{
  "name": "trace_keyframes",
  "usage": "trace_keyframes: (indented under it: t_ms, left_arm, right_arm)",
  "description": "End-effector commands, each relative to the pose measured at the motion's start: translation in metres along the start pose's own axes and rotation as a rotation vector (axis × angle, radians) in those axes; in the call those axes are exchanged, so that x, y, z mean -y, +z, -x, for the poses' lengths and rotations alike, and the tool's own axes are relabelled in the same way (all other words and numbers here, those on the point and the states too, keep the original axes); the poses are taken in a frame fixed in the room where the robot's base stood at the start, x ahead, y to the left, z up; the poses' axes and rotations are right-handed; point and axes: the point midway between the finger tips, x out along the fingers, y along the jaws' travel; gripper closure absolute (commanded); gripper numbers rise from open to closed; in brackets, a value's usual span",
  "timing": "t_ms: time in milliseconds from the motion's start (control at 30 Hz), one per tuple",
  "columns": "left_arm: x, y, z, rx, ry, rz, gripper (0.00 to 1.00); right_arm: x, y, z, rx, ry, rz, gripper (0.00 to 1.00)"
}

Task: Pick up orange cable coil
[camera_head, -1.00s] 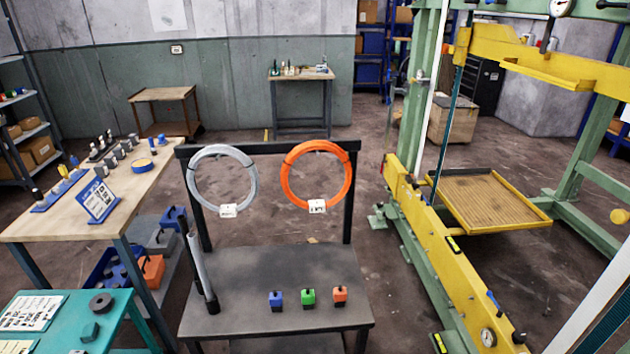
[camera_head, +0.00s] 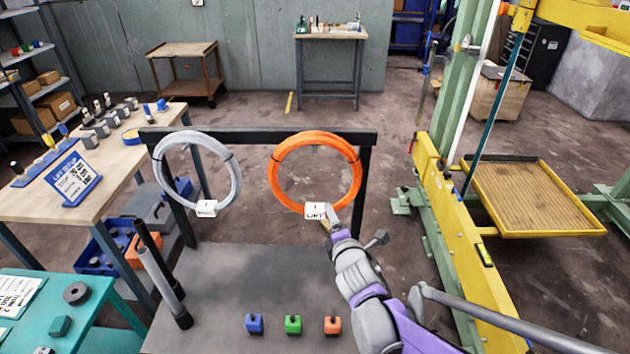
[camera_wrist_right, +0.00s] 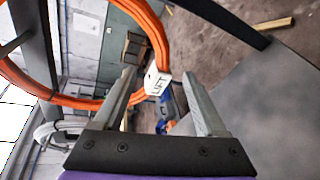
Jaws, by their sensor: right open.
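The orange cable coil (camera_head: 273,172) hangs upright on the right part of a dark rack bar (camera_head: 250,136), with a white tag (camera_head: 314,210) at its bottom. My right gripper (camera_head: 328,222) is at the coil's lower edge, by the tag, and partly hides it. In the right wrist view the two fingers (camera_wrist_right: 164,92) are apart. The tag (camera_wrist_right: 157,84) and the orange coil (camera_wrist_right: 152,30) show between and beyond the fingertips. I cannot tell whether a finger touches the coil. My left gripper is not in view.
A grey coil (camera_head: 163,170) hangs on the bar at left. Below is a dark table (camera_head: 230,285) with blue (camera_head: 254,324), green (camera_head: 293,325) and orange (camera_head: 332,325) blocks. A yellow and green press frame (camera_head: 450,240) is at right.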

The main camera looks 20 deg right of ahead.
Motion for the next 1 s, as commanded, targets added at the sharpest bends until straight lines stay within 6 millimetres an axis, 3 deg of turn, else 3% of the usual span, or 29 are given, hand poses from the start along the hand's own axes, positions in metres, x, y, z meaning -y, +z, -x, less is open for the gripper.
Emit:
trace_keyframes:
  t_ms: [400,733,1000]
  left_arm:
    - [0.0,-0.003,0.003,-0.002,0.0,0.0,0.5]
    - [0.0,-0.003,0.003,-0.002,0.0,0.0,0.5]
    - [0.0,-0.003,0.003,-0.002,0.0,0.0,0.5]
  right_arm:
    - [-0.002,0.0,-0.048,0.0,-0.001,-0.003,0.26]
    - [-0.002,0.0,-0.054,0.0,-0.001,-0.003,0.26]
    - [-0.002,0.0,-0.054,0.0,-0.001,-0.003,0.74]
